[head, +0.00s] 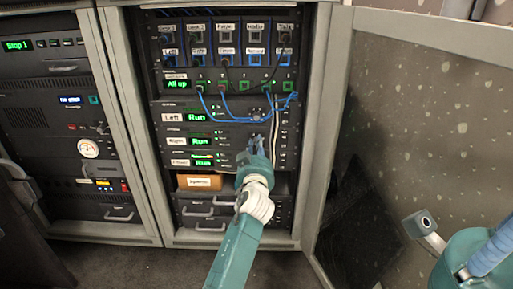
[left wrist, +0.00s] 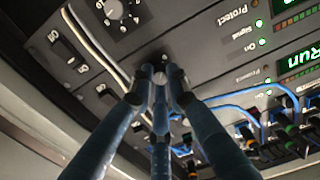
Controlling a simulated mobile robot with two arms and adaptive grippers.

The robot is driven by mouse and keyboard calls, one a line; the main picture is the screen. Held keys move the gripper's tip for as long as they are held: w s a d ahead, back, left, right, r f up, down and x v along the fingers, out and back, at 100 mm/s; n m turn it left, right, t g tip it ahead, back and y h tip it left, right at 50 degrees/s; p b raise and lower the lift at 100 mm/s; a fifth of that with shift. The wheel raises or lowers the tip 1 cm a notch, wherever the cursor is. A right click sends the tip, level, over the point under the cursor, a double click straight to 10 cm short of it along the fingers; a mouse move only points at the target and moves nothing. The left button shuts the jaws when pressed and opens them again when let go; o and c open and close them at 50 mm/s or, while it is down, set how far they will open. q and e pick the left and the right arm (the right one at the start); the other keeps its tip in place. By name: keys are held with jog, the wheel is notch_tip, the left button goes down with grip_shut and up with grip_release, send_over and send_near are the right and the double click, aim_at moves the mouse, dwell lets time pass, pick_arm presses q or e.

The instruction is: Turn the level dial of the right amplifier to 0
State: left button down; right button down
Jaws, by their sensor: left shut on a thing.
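The right amplifier (head: 234,141) is the middle of three stacked amplifiers in the rack; its green display (head: 200,142) reads Run. My left gripper (head: 256,150) reaches it from below, with its fingers at the dial. In the left wrist view, upside down, the three fingers of my left gripper (left wrist: 160,75) close together around a small knob, the level dial (left wrist: 160,78). The fingers hide most of the dial, so I cannot read its setting.
The left amplifier's dial (head: 257,115) is just above my left gripper. Blue cables (head: 243,103) loop above, and a pale cable (head: 276,138) hangs beside the fingers. Another amplifier's dial (left wrist: 115,10) shows near the wrist view's top edge. An open cabinet door (head: 410,110) stands right.

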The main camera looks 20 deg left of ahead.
aim_at(256, 113)
pick_arm(q)
jog(key=c, duration=1.7)
grip_release()
jog(key=shift+o, duration=0.2)
notch_tip(256, 113, up, 10)
jog(key=shift+f, duration=0.1)
jog(key=shift+a+r, duration=0.15)
jog(key=shift+r, duration=0.1)
jog(key=shift+f, duration=0.1)
